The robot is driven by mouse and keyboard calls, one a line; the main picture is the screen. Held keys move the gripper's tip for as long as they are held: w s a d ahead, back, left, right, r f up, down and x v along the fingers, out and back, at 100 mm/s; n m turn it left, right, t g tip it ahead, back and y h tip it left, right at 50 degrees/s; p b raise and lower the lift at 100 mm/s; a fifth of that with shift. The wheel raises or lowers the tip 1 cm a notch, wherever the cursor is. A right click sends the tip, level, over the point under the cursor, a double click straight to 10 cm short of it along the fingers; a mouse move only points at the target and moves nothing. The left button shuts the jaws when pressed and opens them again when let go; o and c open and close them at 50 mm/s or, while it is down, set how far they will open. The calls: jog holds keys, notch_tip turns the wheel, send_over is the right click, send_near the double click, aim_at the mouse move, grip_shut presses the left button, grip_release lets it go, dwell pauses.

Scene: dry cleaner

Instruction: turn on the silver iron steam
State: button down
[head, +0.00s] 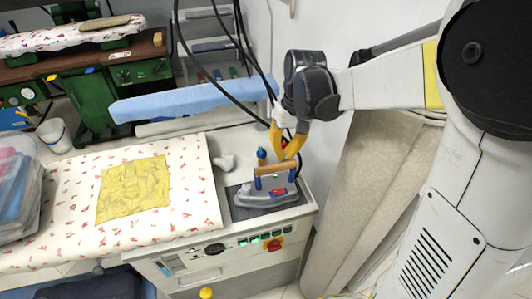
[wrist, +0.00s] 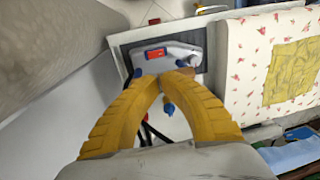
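The silver iron (head: 258,197) rests on a dark pad at the right end of the white ironing station. It has a wooden handle (head: 275,169) on blue posts and a red switch (head: 278,192) on its body. My gripper (head: 287,152), with yellow fingers, is just above and behind the handle in the head view. In the wrist view the fingers (wrist: 165,80) arch inward with their tips close together by the handle, overlapping the near edge of the iron (wrist: 182,55). The red switch (wrist: 156,53) lies beyond the tips. Contact and grip on the handle are unclear.
A blue-topped part (head: 261,153) stands behind the iron, with dark cables hanging nearby. A yellow cloth (head: 134,189) lies on the patterned board at left. The station's front panel has a red switch (head: 274,245) and several green ones. A beige roll leans at the right.

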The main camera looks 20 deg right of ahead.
aim_at(276, 190)
jog(key=shift+f, duration=0.2)
jog(key=shift+w, duration=0.1)
jog(key=f+b, duration=0.1)
jog(key=f, duration=0.3)
jog(key=a+f+b, duration=0.1)
jog(key=f+b, duration=0.1)
jog(key=f, duration=0.2)
jog(key=f+b, duration=0.2)
jog(key=f, duration=0.3)
jog(key=shift+a, duration=0.25)
jog(key=shift+f+b, duration=0.3)
jog(key=shift+f, duration=0.1)
